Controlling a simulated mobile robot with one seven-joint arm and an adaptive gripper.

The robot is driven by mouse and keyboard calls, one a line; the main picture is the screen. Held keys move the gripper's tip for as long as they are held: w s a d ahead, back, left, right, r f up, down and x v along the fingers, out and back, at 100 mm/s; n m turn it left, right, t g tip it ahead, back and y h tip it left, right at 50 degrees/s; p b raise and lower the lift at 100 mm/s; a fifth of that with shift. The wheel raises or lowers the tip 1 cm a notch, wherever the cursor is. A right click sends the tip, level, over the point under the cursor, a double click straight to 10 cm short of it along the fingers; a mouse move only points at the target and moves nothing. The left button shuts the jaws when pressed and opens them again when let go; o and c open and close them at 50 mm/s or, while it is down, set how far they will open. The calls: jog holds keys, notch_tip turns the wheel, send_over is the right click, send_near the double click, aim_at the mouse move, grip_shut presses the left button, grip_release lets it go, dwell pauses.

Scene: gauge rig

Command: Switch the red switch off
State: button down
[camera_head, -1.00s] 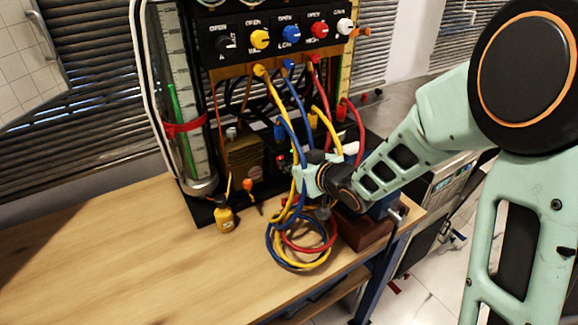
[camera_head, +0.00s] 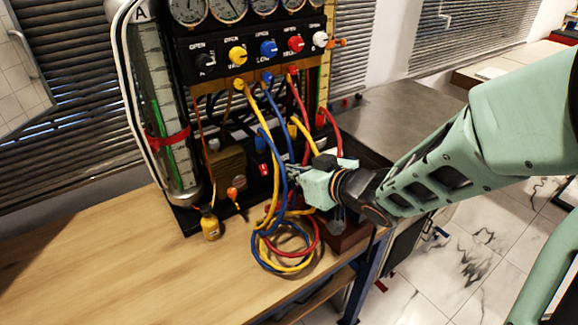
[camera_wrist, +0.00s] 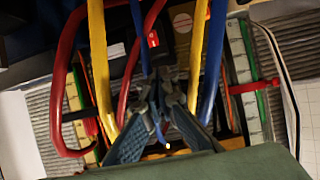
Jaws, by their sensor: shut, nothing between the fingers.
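A small red switch (camera_head: 263,169) sits low on the dark rig behind the hanging hoses in the head view. In the wrist view what looks like the same red switch (camera_wrist: 153,39) shows with a white mark on it, just beyond my fingertips. I cannot tell its position. My gripper (camera_head: 291,172) is to the right of the switch, among the blue, yellow and red hoses. In the wrist view my gripper (camera_wrist: 164,82) has its fingertips together with nothing between them, apart from the switch. A blue hose (camera_wrist: 210,75) runs close beside the fingers.
A row of coloured valve knobs (camera_head: 268,48) is above. The wooden table (camera_head: 110,260) is clear at left.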

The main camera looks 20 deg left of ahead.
aim_at(263, 170)
jog(key=shift+r+p, duration=0.1)
jog(key=shift+p, duration=0.3)
jog(key=shift+s+d+f+g+h+p, duration=0.15)
jog(key=shift+d+f+g+h+p, duration=0.35)
jog(key=shift+h+p, duration=0.5)
jog(key=shift+a, duration=0.15)
jog(key=b+x, duration=0.4)
jog(key=x, duration=1)
jog(key=shift+s+a, duration=0.1)
jog(key=shift+a, duration=0.05)
